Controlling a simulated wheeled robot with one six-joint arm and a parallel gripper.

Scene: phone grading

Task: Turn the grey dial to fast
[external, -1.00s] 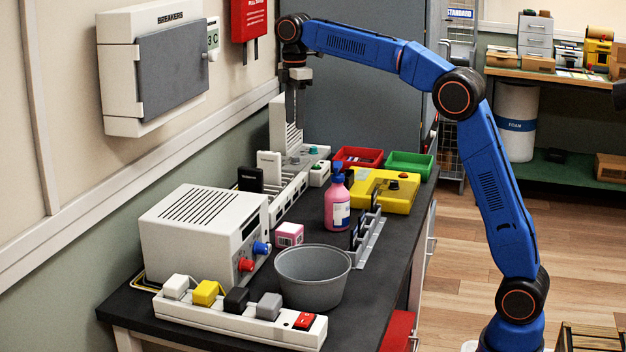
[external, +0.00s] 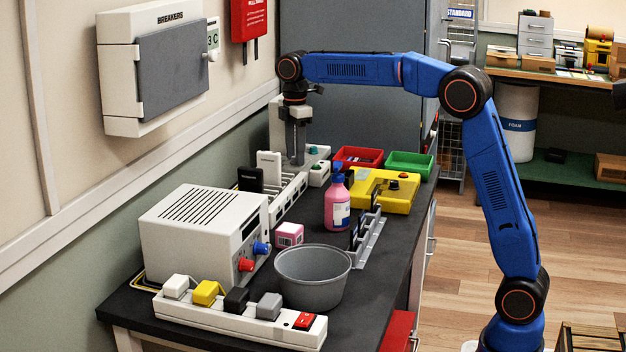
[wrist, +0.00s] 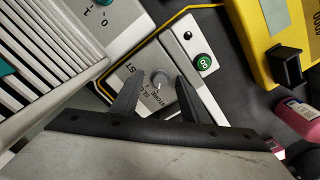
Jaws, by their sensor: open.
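The grey dial (wrist: 160,79) shows in the wrist view on a white and grey control box (wrist: 178,58). It is a small round knob with printed lettering around its lower left side, too small to read surely. My gripper (wrist: 160,84) is open, with one dark finger on each side of the dial and a gap to each. I cannot tell the height of the fingertips over it. The box also carries a green GO button (wrist: 204,62) and a small black knob (wrist: 187,35). In the external view my gripper (external: 297,157) points down at the far end of the bench; the dial cannot be made out there.
A white ribbed unit (wrist: 50,45) stands close on the left in the wrist view. A yellow cable (wrist: 150,32) runs around the control box. A yellow case (external: 385,190), pink bottle (external: 337,208) and red tray (external: 350,165) stand to the right on the bench.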

